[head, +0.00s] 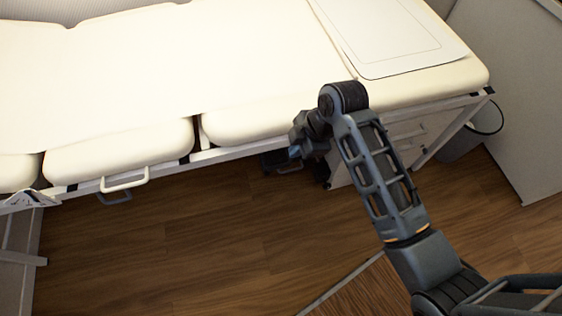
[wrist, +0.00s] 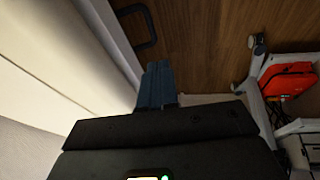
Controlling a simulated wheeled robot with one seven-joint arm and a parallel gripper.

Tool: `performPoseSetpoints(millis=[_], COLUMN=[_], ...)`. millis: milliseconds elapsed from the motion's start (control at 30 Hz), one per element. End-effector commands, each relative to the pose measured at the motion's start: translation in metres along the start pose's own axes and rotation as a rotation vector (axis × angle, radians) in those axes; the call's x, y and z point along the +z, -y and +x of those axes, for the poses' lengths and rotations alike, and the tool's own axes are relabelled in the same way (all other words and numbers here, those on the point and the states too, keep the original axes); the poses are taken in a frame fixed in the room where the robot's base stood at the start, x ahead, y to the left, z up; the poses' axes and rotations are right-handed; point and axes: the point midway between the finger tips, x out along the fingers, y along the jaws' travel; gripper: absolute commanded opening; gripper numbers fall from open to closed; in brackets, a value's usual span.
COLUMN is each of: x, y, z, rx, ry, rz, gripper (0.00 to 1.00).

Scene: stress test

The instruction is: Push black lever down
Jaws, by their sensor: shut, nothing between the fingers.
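In the wrist view a dark loop-shaped handle (wrist: 150,25) sticks out from the white bed frame, beyond my fingertips. It may be the black lever, but I cannot tell for sure. In the head view, a dark low part (head: 283,162) shows under the bed, partly hidden by my arm. My gripper (head: 295,146) is beside the bed's front edge, seen small and partly behind my wrist. In the wrist view its blue-grey fingers (wrist: 157,78) are together and empty, close to the white frame and apart from the dark handle.
The cream padded bed (head: 150,75) fills the back. A pale handle (head: 125,181) hangs from its frame at left. A drawer unit (head: 405,135) and a bin (head: 470,140) stand at right. A red bag (wrist: 289,78) lies near a wheeled leg. Wooden floor (head: 220,235) is open in front.

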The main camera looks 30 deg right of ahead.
Motion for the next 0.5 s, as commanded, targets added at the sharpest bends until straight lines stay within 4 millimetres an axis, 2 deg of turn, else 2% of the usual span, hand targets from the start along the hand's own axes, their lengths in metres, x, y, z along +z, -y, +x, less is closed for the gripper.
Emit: performPoseSetpoints(millis=[167,500], x=[0.0,0.0], y=[0.001,0.0], z=[0.02,0.087], rx=[-0.003,-0.003], ry=[0.0,0.0], rz=[-0.001,0.0], gripper=[0.0,0.0])
